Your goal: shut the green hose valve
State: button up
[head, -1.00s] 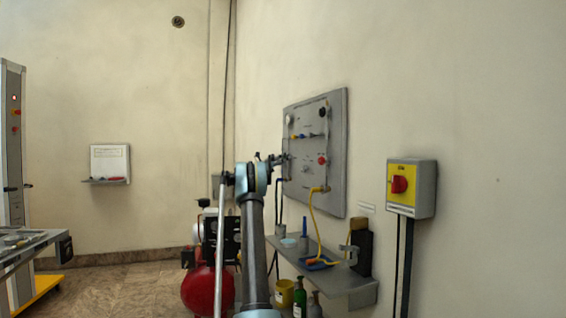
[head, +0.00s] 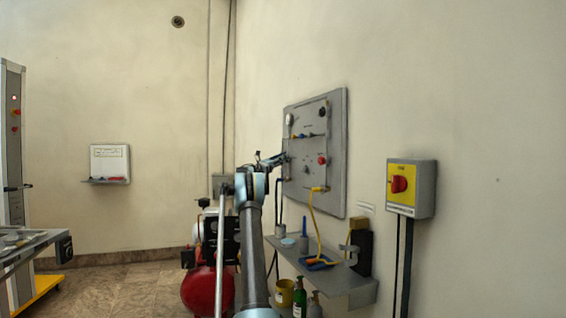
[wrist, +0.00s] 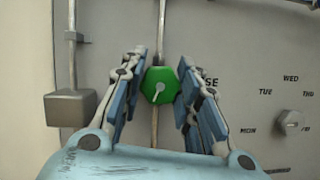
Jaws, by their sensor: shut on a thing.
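The green hose valve (wrist: 160,85) is a green many-sided knob on a thin vertical pipe, in the middle of the wrist view. A pale pointer mark on its face slants up to the right. My gripper (wrist: 161,66) has one blue-and-white finger on each side of the knob and is shut on it. In the head view my gripper (head: 276,158) is at the left edge of the grey wall panel (head: 335,150). The green knob cannot be made out there.
A dial with day names (wrist: 289,121) is right of the knob, and a grey box (wrist: 70,108) is to its left. Below the panel, a shelf (head: 345,284) holds several items and a yellow hose (head: 314,225). A red rotary switch (head: 399,184) is to the right.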

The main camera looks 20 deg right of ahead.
jog(key=shift+w, duration=0.1)
jog(key=o, duration=1.1)
jog(key=v, duration=1.2)
jog(key=shift+f, duration=0.1)
